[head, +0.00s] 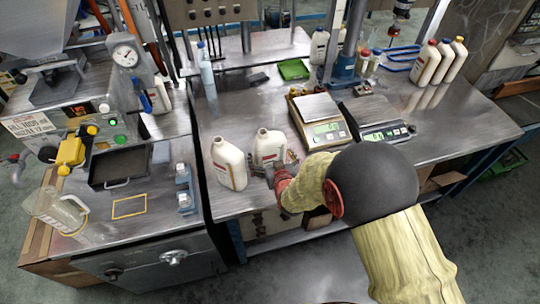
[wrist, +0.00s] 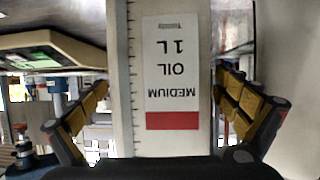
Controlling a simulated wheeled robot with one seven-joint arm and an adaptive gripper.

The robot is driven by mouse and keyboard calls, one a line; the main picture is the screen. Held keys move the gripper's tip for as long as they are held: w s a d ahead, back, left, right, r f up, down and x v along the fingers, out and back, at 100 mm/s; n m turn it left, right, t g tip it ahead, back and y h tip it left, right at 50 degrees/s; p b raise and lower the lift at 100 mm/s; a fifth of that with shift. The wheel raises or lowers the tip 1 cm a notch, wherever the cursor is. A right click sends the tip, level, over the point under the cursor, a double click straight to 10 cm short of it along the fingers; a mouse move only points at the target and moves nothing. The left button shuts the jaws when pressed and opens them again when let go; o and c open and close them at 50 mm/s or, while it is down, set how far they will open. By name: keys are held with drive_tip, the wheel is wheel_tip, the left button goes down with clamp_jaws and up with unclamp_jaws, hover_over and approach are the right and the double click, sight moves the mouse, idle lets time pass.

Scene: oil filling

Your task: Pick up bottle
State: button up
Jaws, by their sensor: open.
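A white oil bottle (head: 269,147) stands upright on the steel bench, beside a second white bottle (head: 228,165) on its left. My gripper (head: 279,172) is at the front right of the first bottle. In the wrist view, my gripper (wrist: 162,90) is open, with one finger on each side of a white bottle (wrist: 170,65). Its label reads "MEDIUM OIL 1L" upside down, with a red band. Gaps show between the fingers and the bottle. A pale surface, perhaps the other bottle, fills the right side. The bottle's lower part is partly hidden by my gripper in the head view.
A scale (head: 322,122) stands close right of the bottle, with another scale (head: 386,133) beyond. Several capped bottles (head: 440,62) stand at the far right. A filling machine (head: 70,120), a black tray (head: 120,165) and a clear jug (head: 60,210) are at left.

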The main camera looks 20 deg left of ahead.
drive_tip(key=shift+c, duration=0.7)
drive_tip(key=c, duration=1)
drive_tip(key=shift+o, duration=0.2)
